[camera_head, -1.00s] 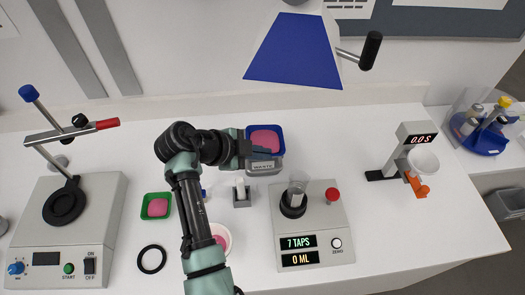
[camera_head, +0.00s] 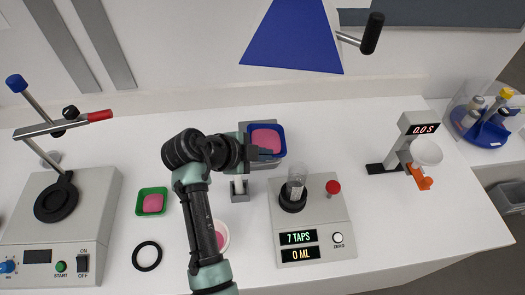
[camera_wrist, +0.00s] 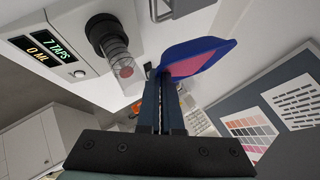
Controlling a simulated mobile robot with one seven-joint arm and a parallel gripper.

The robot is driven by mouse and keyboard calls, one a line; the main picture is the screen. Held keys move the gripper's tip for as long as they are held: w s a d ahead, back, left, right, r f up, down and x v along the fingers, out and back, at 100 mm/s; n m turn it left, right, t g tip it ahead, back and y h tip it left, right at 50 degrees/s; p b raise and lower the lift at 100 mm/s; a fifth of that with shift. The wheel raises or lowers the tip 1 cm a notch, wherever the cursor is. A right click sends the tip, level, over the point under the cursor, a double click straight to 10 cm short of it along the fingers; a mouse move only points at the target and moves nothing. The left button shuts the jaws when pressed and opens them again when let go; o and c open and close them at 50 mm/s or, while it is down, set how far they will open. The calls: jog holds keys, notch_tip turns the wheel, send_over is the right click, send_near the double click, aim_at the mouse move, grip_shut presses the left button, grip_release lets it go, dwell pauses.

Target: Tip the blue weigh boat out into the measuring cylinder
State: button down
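The blue weigh boat (camera_head: 284,141) holds pink powder and is at my gripper's fingertips, left of and behind the measuring cylinder. In the wrist view the boat (camera_wrist: 211,46) looks tilted, with pink inside. My gripper (camera_head: 262,153) is shut on its edge; the two fingers (camera_wrist: 163,85) lie close together. The clear measuring cylinder (camera_head: 297,178) stands upright in a black ring on the grey tapping unit (camera_head: 325,222), which reads 7 TAPS and 0 ML. The cylinder also shows in the wrist view (camera_wrist: 118,58), beside the boat and apart from it.
A grey waste box (camera_head: 256,126) is mostly hidden behind the boat. A red knob (camera_head: 333,187) stands right of the cylinder. A green boat (camera_head: 151,202) with pink powder, a black ring (camera_head: 147,256) and a small grey holder (camera_head: 240,208) are leftward. A timer stand (camera_head: 404,150) is at right.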

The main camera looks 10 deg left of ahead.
jog(key=s+d+m+t+y+b, duration=0.4)
jog(key=d+m+t+y+b, duration=0.3)
jog(key=b, duration=0.6)
jog(key=shift+d+r+m+t+y, duration=0.35)
jog(key=shift+m+t+y, duration=0.65)
jog(key=shift+y, duration=0.9)
jog(key=shift+d+m+t+y+b, duration=0.1)
jog(key=shift+m+t+y+b, duration=0.25)
jog(key=shift+m+b, duration=0.2)
jog(key=shift+r, duration=0.1)
dwell(0.6)
jog(key=shift+r+n+p, duration=0.25)
jog(key=shift+p, duration=1)
jog(key=n+g+p, duration=0.1)
jog(key=p, duration=0.3)
jog(key=a+n+g+h+p, duration=0.1)
jog(key=p, duration=0.3)
jog(key=shift+w+r+h, duration=0.2)
jog(key=shift+h, duration=0.05)
